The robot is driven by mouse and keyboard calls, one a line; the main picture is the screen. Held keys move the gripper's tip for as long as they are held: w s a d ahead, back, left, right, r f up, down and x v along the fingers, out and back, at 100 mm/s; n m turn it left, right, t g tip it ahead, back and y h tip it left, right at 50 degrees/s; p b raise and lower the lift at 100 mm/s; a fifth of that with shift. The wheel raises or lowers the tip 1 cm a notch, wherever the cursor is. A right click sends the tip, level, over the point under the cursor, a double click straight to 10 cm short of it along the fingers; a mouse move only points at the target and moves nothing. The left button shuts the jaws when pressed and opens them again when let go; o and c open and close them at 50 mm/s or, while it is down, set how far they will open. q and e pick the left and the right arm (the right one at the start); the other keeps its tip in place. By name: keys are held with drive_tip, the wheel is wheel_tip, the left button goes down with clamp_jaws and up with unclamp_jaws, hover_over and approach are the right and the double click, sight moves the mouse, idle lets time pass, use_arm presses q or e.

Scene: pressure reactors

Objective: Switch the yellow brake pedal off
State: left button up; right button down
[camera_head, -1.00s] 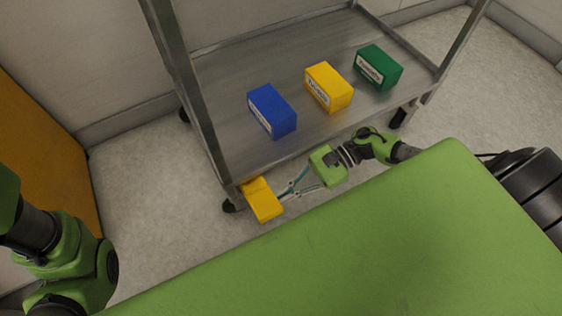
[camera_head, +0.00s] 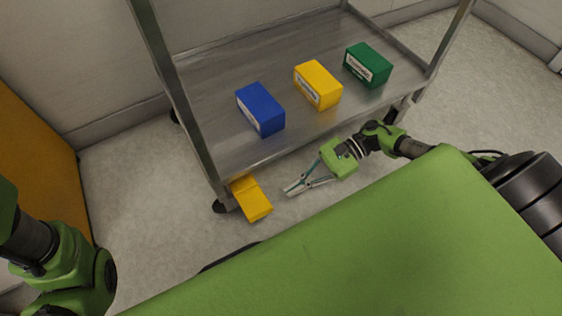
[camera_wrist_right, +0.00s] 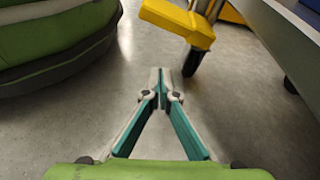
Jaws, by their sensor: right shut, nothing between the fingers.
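The yellow brake pedal (camera_head: 250,199) sits at the near left leg of the metal cart, beside the black caster (camera_head: 225,205), low over the floor. Its flat plate slopes down toward me. In the right wrist view the pedal (camera_wrist_right: 180,22) is at the top, with the dark caster wheel (camera_wrist_right: 192,60) just below it. My right gripper (camera_head: 287,192) is shut and empty, to the right of the pedal with a clear gap. In the right wrist view its fingertips (camera_wrist_right: 161,72) meet over bare floor, short of the pedal. My left gripper is out of view.
The cart's lower shelf (camera_head: 210,95) carries a blue box (camera_head: 261,109), a yellow box (camera_head: 318,85) and a green box (camera_head: 368,65). My green base fills the lower right. Free grey floor (camera_head: 145,190) lies left of the cart. An orange panel (camera_head: 35,150) stands at far left.

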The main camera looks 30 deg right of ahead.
drive_tip(key=shift+w+v, duration=0.2)
drive_tip(key=shift+v, duration=1.55)
